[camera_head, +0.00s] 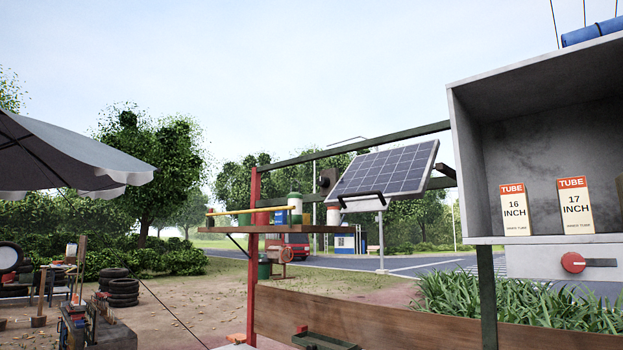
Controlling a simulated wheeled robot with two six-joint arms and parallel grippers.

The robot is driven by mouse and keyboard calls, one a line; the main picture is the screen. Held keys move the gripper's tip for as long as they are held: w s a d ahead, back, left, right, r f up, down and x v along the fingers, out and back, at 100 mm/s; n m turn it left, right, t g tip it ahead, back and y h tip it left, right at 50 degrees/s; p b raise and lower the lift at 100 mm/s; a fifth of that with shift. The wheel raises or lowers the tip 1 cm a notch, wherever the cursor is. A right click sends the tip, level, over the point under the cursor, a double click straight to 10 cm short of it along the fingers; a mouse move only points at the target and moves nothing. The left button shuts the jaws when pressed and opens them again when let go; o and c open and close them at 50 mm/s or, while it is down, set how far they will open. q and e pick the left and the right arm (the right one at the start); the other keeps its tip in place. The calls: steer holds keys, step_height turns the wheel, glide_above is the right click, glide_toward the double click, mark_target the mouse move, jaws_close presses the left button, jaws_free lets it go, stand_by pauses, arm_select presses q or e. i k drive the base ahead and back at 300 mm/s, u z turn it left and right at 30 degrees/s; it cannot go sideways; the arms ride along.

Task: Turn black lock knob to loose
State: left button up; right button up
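A small round black knob (324,182) shows on a dark brown block beside the left edge of the tilted solar panel (385,170). It is small in view, and I cannot tell its turn position. Neither of my grippers is in view, and nothing of mine touches the knob or the panel.
A wooden shelf (290,229) with jars and cans sits below the knob on a red post (252,250). A grey open box (465,130) with two tube cartons and a red knob (573,262) is at right. Green rails (290,158) cross behind.

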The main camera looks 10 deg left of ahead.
mark_target(322, 182)
steer(key=u, duration=0.45)
steer(key=i, duration=0.8)
steer(key=u, duration=0.45)
